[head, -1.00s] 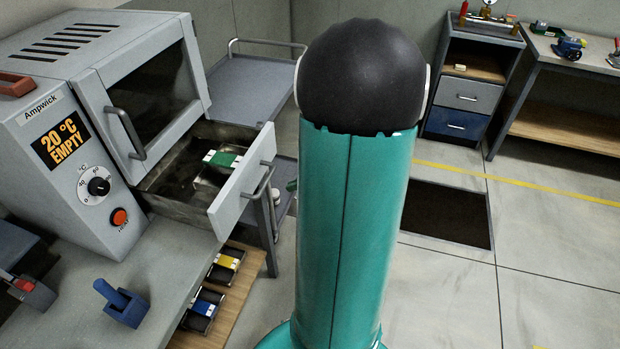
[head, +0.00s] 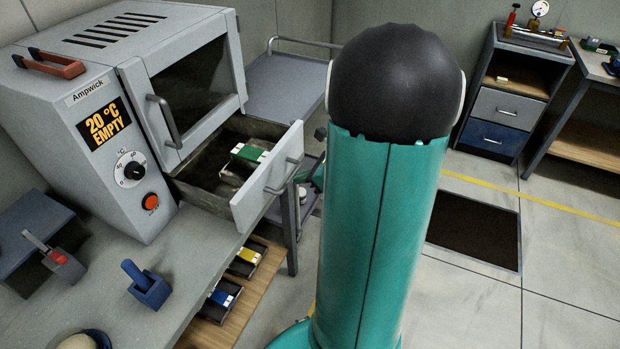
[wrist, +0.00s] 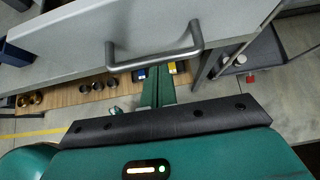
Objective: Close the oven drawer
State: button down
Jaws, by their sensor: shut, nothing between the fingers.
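The grey oven (head: 105,150) stands on the bench at the left of the head view. Its drawer (head: 265,185) is pulled out below the closed glass door, with a metal bar handle (head: 283,178) on its front. A green-and-white block (head: 250,153) lies inside the drawer. In the wrist view the drawer front (wrist: 90,40) and its handle (wrist: 155,60) fill the upper part. My gripper (wrist: 158,80) is shut and empty, its tips close to the handle; I cannot tell whether they touch. In the head view my arm hides most of the gripper.
Below the bench is a wooden shelf with yellow (head: 250,255) and blue (head: 224,298) labelled trays. A blue holder (head: 150,287) stands on the bench. A grey cart (head: 285,85) is behind the drawer. Floor on the right is open, with a dark floor panel (head: 473,230).

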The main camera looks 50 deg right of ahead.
aim_at(241, 156)
jog(key=w+a, duration=0.2)
jog(key=w, duration=0.4)
jog(key=w+a, duration=0.2)
jog(key=w, duration=0.4)
jog(key=w+a, duration=0.2)
jog(key=w, duration=0.4)
jog(key=shift+a, duration=0.25)
